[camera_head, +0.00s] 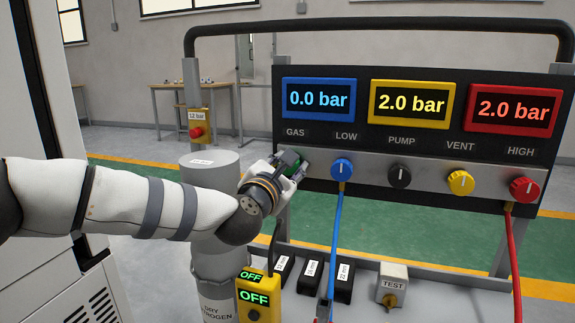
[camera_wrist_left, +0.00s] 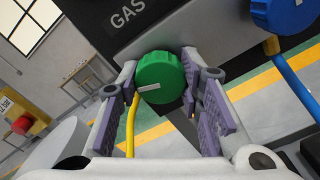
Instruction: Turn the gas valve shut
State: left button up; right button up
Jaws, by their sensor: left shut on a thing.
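The gas valve is a green knob (camera_wrist_left: 161,78) with a white pointer mark, below the GAS label (camera_wrist_left: 128,15) on the black panel. In the tilted wrist view its mark lies nearly level, pointing left. My left gripper (camera_wrist_left: 160,100) is shut on this knob, with a purple-padded finger on each side. In the head view my left gripper (camera_head: 288,165) reaches the panel's left end and hides most of the knob. The blue display (camera_head: 319,99) reads 0.0 bar; the yellow (camera_head: 412,103) and red (camera_head: 513,109) displays read 2.0 bar. My right gripper is not in view.
A blue knob (camera_head: 342,170) sits close to the right of my gripper, then black (camera_head: 399,176), yellow (camera_head: 460,183) and red (camera_head: 524,190) knobs. A blue hose (camera_head: 336,240) hangs nearby. A grey cylinder (camera_head: 211,170) stands behind my forearm. A yellow box (camera_head: 254,298) reads OFF.

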pick_arm(q)
jog(key=m, duration=0.3)
jog(key=shift+r+m+p, duration=0.1)
jog(key=shift+m+p, duration=0.25)
jog(key=shift+m, duration=0.05)
jog(key=m+p, duration=0.1)
jog(key=m, duration=0.2)
jog(key=shift+m, duration=0.3)
jog(key=m, duration=0.3)
jog(key=shift+m+p, duration=0.3)
jog(key=shift+p, duration=0.1)
jog(key=shift+m+p, duration=0.35)
jog(key=shift+m, duration=1.15)
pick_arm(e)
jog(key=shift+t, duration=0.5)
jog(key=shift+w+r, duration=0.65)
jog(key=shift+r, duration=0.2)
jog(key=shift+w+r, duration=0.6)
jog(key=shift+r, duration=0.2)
pick_arm(q)
jog(key=o, duration=1.2)
